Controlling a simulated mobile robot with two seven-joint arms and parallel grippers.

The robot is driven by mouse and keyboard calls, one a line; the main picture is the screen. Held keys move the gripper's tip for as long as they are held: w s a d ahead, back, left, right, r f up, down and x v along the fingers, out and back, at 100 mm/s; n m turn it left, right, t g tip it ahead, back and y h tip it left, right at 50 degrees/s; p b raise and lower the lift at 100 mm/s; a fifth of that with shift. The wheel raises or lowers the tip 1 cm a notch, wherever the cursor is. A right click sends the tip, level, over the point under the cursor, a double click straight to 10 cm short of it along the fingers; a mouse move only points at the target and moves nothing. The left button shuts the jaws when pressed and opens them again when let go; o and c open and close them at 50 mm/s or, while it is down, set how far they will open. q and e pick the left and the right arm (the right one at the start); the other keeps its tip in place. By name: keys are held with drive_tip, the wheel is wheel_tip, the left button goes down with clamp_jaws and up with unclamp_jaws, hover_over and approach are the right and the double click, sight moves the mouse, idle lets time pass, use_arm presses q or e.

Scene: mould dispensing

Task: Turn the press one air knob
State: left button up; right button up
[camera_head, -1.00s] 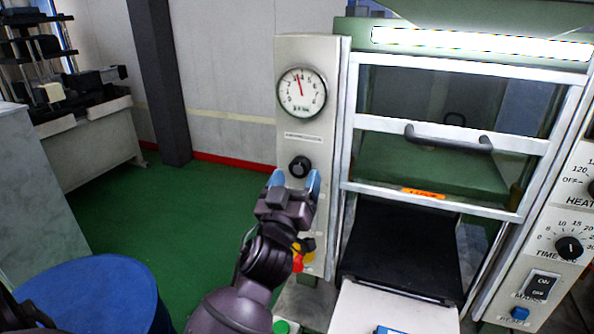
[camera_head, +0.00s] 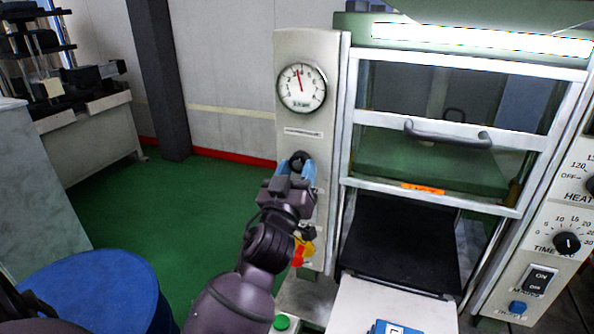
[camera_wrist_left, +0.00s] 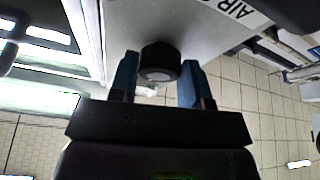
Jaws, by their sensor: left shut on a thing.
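The round black air knob (camera_head: 299,160) sits on the pale control panel (camera_head: 309,210), below a dial gauge (camera_head: 301,88) and a small label. My left gripper (camera_head: 300,170) has come from below, with its blue fingers at the knob. In the left wrist view the knob (camera_wrist_left: 159,62) stands between the two blue fingertips (camera_wrist_left: 158,74), and part of an "AIR" label shows beside it. The gripper is shut on the knob. The fingers partly hide the knob in the head view. My right gripper is not in view.
The press with its clear guard door and handle (camera_head: 448,134) stands just right of the panel. A red and yellow switch (camera_head: 300,252) lies below the knob, close to my left arm. A blue drum (camera_head: 88,290) stands at lower left. Green floor is free left of the panel.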

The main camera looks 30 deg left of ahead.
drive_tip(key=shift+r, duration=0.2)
use_arm(q)
drive_tip(key=shift+m+h+p, duration=0.45)
drive_tip(key=shift+m+h, duration=0.15)
drive_tip(key=shift+m, duration=0.3)
drive_tip(key=m, duration=0.1)
drive_tip(key=m+h+p, duration=0.1)
drive_tip(key=m, duration=0.1)
drive_tip(key=shift+a+r+t+h+p, duration=0.1)
drive_tip(key=shift+a+t+h+p, duration=0.05)
drive_tip(key=shift+t+h+p, duration=0.15)
drive_tip(key=m+h, duration=0.1)
drive_tip(key=m, duration=0.1)
drive_tip(key=shift+m+p, duration=0.3)
drive_tip(key=shift+a+m+h, duration=0.1)
drive_tip(key=shift+m+h, duration=0.5)
drive_tip(key=shift+m, duration=0.5)
drive_tip(key=shift+m+h, duration=0.8)
drive_tip(key=shift+m, duration=0.5)
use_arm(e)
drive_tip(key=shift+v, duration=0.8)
use_arm(q)
drive_tip(key=shift+m, duration=0.3)
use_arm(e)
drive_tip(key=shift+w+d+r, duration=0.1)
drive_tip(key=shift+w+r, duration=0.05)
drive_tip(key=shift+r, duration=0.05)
